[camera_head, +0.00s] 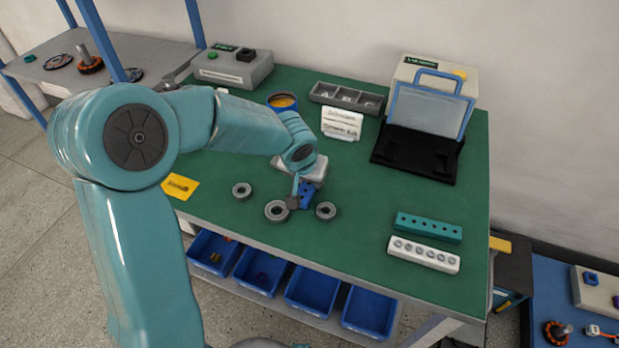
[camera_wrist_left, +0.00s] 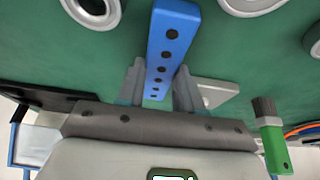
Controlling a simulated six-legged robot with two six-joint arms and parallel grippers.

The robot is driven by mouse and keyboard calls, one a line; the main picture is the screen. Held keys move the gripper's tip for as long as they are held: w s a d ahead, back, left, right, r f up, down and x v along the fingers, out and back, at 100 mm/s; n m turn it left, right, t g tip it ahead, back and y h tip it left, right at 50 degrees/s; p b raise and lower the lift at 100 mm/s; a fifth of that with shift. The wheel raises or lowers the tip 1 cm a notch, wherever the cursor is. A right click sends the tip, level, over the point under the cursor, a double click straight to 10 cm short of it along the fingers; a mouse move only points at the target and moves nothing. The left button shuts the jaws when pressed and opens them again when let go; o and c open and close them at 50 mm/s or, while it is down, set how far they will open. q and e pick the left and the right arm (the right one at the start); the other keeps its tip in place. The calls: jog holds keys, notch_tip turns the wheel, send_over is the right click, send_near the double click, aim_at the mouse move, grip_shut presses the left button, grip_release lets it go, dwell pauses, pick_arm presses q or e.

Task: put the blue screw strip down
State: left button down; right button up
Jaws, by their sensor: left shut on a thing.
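The blue screw strip (camera_head: 306,195) is a narrow bar with a row of dark holes. It also shows in the left wrist view (camera_wrist_left: 172,38), pointing away from the jaws. My left gripper (camera_head: 299,190) is shut on it, with one finger on each side in the left wrist view (camera_wrist_left: 158,86). The strip is low over the near middle of the green bench; I cannot tell whether it touches the top. The arm partly hides it in the head view. A teal strip (camera_head: 428,227) and a white strip (camera_head: 424,254) lie at the right. My right gripper is not in view.
Grey rings (camera_head: 277,220) lie close around the strip, with another ring (camera_head: 325,211) to its right. A yellow card (camera_head: 180,186) lies at the left edge of the green bench (camera_head: 365,205). Blue bins (camera_head: 312,291) sit below. Bench between rings and teal strip is clear.

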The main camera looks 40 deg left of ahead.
pick_arm(q)
jog(key=shift+r, duration=0.1)
jog(key=shift+f+b, duration=0.25)
jog(key=shift+b, duration=0.1)
jog(key=c, duration=0.7)
grip_release()
jog(key=shift+r, duration=0.1)
jog(key=shift+c, duration=0.2)
